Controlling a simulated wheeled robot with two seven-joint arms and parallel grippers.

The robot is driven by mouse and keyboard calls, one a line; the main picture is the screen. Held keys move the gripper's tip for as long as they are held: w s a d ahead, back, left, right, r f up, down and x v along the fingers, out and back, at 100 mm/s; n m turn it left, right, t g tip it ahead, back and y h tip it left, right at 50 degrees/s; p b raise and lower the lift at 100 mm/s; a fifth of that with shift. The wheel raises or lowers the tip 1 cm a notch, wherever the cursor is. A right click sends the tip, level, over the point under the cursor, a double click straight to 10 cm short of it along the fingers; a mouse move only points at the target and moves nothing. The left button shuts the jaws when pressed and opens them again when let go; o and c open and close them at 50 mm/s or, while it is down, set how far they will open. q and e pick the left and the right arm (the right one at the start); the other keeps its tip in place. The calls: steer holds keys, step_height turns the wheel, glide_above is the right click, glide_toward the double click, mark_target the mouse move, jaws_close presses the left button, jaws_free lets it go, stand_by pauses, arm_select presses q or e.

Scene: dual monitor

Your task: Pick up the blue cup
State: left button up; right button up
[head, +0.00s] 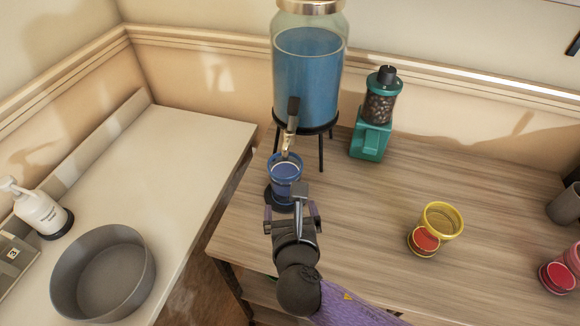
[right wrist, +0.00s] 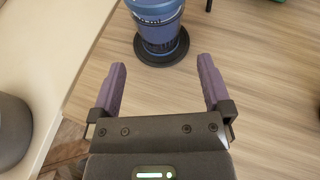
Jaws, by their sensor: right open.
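The blue cup (head: 286,170) stands upright on a dark round base under the tap of a glass dispenser in the head view. It shows in the right wrist view (right wrist: 158,28) at the top, cut off by the edge. My right gripper (head: 292,208) is just in front of the cup in the head view. In the right wrist view my right gripper (right wrist: 162,75) is open and empty, its two purple fingers spread. The cup lies beyond the fingertips, roughly in line with the gap, apart from them. My left gripper is not in view.
The dispenser (head: 308,65) holds blue liquid on a black stand behind the cup. A green grinder (head: 372,125) stands right of it. A yellow cup (head: 441,219) is further right on the wooden counter (head: 380,195). A grey basin (head: 62,290) sits on the left counter.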

mark_target(287, 189)
steer(key=b+x, duration=0.5)
steer(key=x, duration=0.4)
steer(key=shift+s+f, duration=0.15)
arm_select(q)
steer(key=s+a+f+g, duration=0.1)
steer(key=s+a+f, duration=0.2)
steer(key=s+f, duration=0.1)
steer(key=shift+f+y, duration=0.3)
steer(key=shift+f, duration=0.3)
arm_select(e)
steer(key=shift+r, duration=0.25)
